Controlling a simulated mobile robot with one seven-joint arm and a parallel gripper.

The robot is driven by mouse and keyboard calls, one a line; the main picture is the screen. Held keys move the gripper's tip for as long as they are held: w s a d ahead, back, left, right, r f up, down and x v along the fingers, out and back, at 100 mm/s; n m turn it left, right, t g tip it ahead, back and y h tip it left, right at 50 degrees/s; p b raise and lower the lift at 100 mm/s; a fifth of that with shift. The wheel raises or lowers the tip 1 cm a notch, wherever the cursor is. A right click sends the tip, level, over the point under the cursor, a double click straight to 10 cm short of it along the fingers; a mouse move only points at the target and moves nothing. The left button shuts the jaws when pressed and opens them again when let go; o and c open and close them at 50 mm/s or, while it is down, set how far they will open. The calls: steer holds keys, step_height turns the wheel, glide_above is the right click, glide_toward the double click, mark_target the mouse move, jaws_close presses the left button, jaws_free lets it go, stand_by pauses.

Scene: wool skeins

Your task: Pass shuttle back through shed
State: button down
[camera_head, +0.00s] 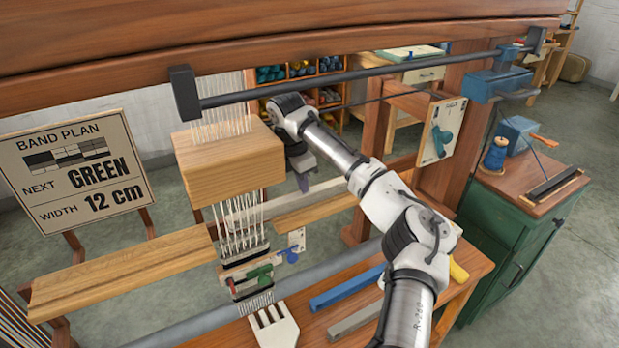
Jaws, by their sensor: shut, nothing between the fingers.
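My arm reaches over the loom's right side, and my gripper (302,182) points down just right of the wooden block. Its fingers are small, dark and shut with nothing between them. White warp threads (238,222) run down from the block to a narrow dark-and-white woven band (245,256). A small green piece (258,273) lies at the band, below and left of my gripper, with a small blue piece (291,256) close by. I cannot tell which piece is the shuttle. The shed opening is too small to make out.
A wooden block (228,160) hangs around the warp. A wooden rail (125,270) runs left. A white comb-like tool (274,326), a blue bar (346,287) and a grey bar (355,318) lie on the front bench. A sign (75,170) reads "NEXT GREEN, WIDTH 12 cm". A green cabinet (487,255) stands right.

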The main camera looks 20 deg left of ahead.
steer(key=shift+s+a+f, duration=0.1)
steer(key=shift+f, duration=0.25)
